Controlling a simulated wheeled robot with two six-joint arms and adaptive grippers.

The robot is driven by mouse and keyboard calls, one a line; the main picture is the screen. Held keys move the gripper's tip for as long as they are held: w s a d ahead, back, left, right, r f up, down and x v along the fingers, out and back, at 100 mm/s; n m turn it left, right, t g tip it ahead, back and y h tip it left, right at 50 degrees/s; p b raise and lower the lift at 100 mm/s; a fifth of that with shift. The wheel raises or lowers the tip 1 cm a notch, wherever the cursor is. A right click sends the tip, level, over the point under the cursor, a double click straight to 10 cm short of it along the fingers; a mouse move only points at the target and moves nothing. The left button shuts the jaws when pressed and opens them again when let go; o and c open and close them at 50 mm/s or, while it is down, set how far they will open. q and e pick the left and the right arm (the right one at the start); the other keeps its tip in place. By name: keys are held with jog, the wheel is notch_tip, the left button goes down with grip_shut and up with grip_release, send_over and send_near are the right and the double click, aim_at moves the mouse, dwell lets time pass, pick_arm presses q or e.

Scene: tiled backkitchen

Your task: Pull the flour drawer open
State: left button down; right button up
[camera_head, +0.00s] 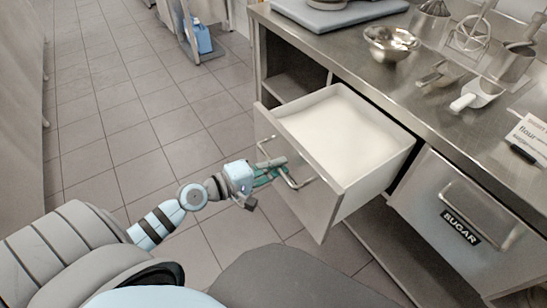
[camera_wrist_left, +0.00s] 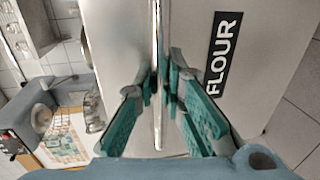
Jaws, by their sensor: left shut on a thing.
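The flour drawer (camera_head: 311,204) stands pulled out from the counter, and white flour (camera_head: 335,125) shows inside it. Its metal bar handle (camera_head: 296,184) runs across the front. My left gripper (camera_head: 277,172) is at the drawer front, shut on this handle. In the left wrist view the teal fingers (camera_wrist_left: 163,95) close on both sides of the handle bar (camera_wrist_left: 157,60). A black FLOUR label (camera_wrist_left: 222,52) is on the drawer front beside them. My right gripper is not in view.
The closed sugar drawer (camera_head: 455,215) is to the right. The steel counter (camera_head: 350,62) above holds a metal bowl (camera_head: 390,42), a white scoop (camera_head: 475,94) and a flour note card (camera_head: 530,135).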

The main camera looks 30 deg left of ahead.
pick_arm(q)
jog(key=shift+s+a, duration=0.2)
jog(key=shift+s, duration=0.3)
jog(key=c, duration=1.7)
grip_release()
jog(key=shift+o, duration=0.2)
